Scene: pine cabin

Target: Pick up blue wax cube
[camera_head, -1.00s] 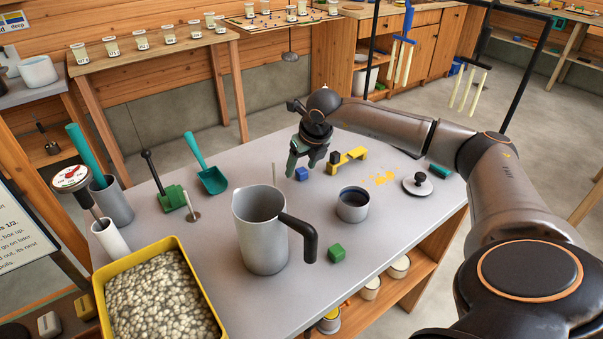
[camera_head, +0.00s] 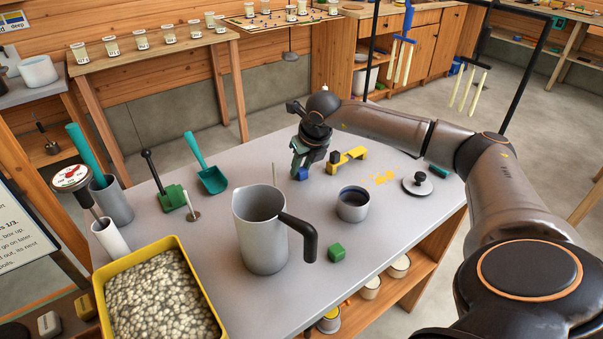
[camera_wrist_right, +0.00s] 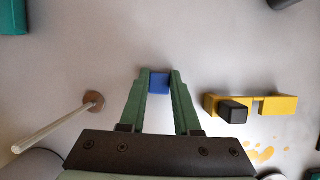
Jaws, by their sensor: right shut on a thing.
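The blue wax cube (camera_head: 302,174) is on the grey table, beyond the metal pitcher. My right gripper (camera_head: 300,172) has come down over it from above, its green fingers on either side. In the right wrist view the blue wax cube (camera_wrist_right: 160,83) sits between the fingertips of my right gripper (camera_wrist_right: 159,82), and both fingers touch its sides. The gripper is shut on it. The cube appears to be at table height. My left gripper is not in view.
A yellow piece with a dark knob (camera_head: 346,160) lies just right of the gripper. A thin rod on a round base (camera_wrist_right: 92,103) stands to its left in the wrist view. The metal pitcher (camera_head: 262,235), dark-filled pot (camera_head: 352,207) and green cube (camera_head: 336,252) stand nearer.

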